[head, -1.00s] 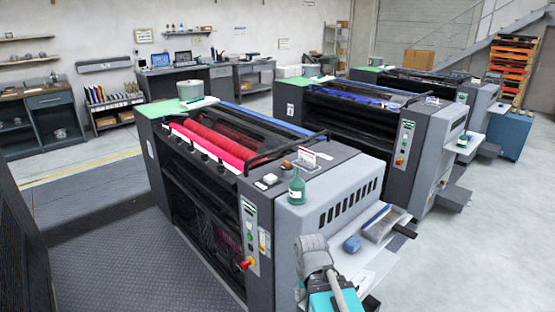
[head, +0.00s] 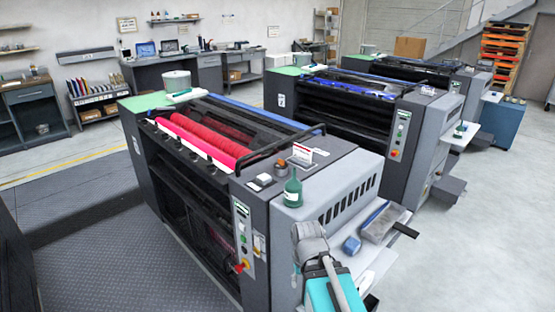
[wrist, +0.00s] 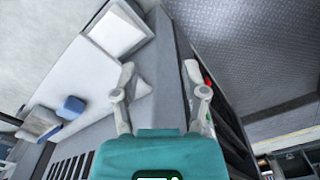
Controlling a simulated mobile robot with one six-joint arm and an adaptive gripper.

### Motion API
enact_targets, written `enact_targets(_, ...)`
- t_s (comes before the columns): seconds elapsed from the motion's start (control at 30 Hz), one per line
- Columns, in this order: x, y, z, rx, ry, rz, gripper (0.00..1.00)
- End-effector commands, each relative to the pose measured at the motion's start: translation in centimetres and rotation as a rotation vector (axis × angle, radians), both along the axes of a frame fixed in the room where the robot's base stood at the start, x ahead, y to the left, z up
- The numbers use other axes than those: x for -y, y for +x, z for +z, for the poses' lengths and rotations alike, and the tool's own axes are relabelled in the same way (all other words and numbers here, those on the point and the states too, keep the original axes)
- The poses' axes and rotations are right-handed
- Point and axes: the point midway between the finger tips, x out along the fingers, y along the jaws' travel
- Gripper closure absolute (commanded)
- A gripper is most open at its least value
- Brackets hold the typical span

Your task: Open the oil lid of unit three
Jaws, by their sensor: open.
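Three ink units stand in a row in the head view. The nearest unit (head: 330,195) has red-inked rollers (head: 205,138). The middle unit (head: 425,140) and far unit (head: 478,85) stand behind it. I cannot make out an oil lid on any of them, nor tell for sure which is unit three. My gripper (wrist: 158,78) is open and empty in the wrist view, beside the nearest unit's grey side. Its fingers point up in that picture, and a small red part (wrist: 209,83) shows by the right finger. In the head view only my arm shows clearly.
A green bottle (head: 293,191) stands on the nearest unit. The control panel (head: 242,235) has a red knob. Open floor (head: 470,255) lies at right; a dark textured platform runs along the left.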

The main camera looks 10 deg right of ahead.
Motion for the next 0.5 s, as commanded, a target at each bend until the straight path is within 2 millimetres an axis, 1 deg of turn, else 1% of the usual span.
enact_targets(0.17,0.0,0.0,0.0,0.000,0.000,0.000,0.43)
enact_targets(0.2,0.0,0.0,0.0,0.000,0.000,0.000,0.41)
enact_targets(0.3,0.0,0.0,0.1,0.000,0.000,0.000,0.23)
enact_targets(0.43,0.0,0.1,0.7,0.001,0.000,0.000,0.23)
enact_targets(0.5,0.0,0.1,1.3,0.002,0.000,0.000,0.23)
